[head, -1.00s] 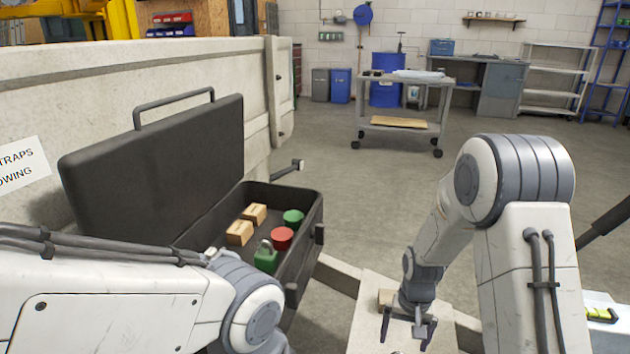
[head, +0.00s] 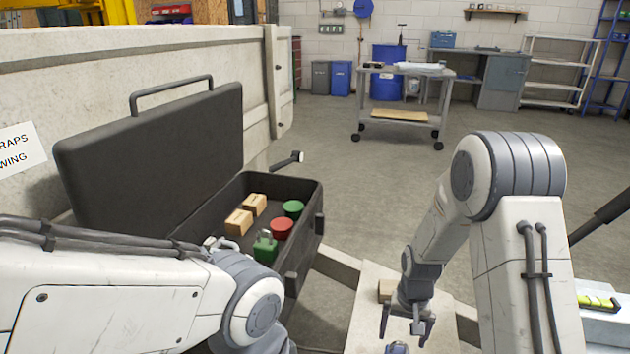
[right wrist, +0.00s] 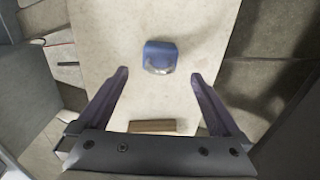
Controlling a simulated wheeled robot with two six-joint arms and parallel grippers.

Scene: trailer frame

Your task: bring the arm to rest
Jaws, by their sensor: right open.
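My right gripper (head: 403,332) is open and empty above a pale flat board (head: 375,323); in the right wrist view its two fingers (right wrist: 160,100) stand wide apart. A blue object (right wrist: 160,57) lies on the board beyond the fingertips, untouched; its top shows at the bottom edge of the head view (head: 397,348). A wooden block (right wrist: 152,127) lies on the board close to the gripper's palm in the wrist view, and partly behind the gripper in the head view (head: 386,290). My left arm crosses the lower left; its gripper is out of sight.
An open black case (head: 310,222) holds two tan blocks (head: 239,222), a green round piece (head: 293,208), a red round piece (head: 282,228) and a green padlock (head: 265,247). A pale trailer wall (head: 120,75) stands behind it. A wheeled cart (head: 405,122) stands farther back on open floor.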

